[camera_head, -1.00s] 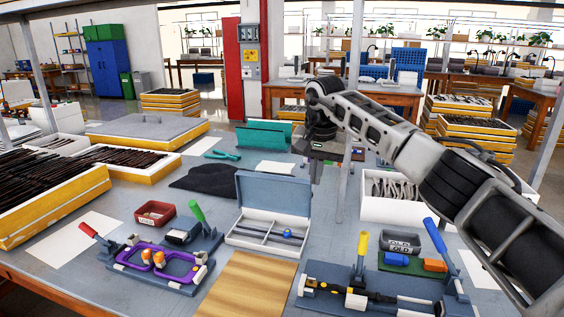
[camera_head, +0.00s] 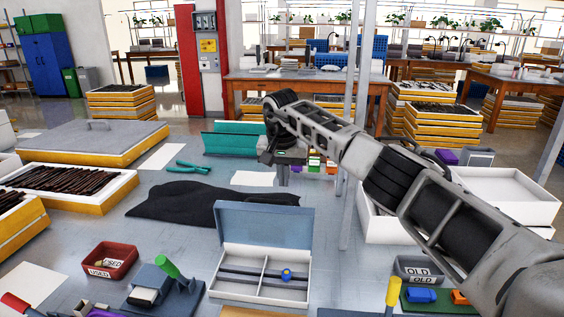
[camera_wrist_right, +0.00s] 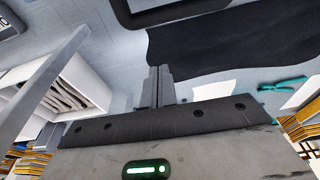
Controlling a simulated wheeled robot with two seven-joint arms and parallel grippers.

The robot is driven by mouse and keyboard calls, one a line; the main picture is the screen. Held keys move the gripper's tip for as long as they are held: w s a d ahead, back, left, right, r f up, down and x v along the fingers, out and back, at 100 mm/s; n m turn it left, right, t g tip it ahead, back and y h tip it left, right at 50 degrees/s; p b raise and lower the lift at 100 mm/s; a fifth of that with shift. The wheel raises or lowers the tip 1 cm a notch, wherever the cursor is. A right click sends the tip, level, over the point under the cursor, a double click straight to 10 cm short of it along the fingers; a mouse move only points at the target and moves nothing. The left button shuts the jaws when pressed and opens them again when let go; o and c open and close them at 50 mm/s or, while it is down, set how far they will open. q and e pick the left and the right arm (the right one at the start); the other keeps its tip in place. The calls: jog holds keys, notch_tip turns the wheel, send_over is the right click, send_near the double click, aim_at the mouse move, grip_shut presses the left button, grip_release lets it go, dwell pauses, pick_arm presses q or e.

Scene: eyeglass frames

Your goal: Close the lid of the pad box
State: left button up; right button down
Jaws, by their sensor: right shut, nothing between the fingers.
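The pad box (camera_head: 233,289) is a white box with a divider in the lower middle of the head view. Its grey-blue lid (camera_head: 264,226) stands open and upright along the far edge. Dark strips and a small blue round piece (camera_head: 287,275) show inside. My right arm reaches in from the right, and its gripper (camera_head: 283,176) hangs beyond the lid, apart from it and partly hidden by the wrist. In the wrist view the two fingers (camera_wrist_right: 160,72) are together and empty. My left gripper is not in view.
A black cloth (camera_head: 190,203) lies behind the box. Teal pliers (camera_head: 188,167) and a teal holder (camera_head: 232,139) lie farther back. A red bin (camera_head: 110,262) is at left, a grey bin (camera_head: 418,269) at right. A thin post (camera_head: 352,190) stands right of the gripper.

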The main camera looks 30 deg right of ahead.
jog(key=shift+s+a+f+p, duration=0.35)
jog(key=shift+s+a+f, duration=0.2)
jog(key=shift+s, duration=0.15)
jog(key=shift+s+a+f+p, duration=0.3)
jog(key=shift+s+a+f, duration=0.2)
jog(key=shift+s, duration=0.15)
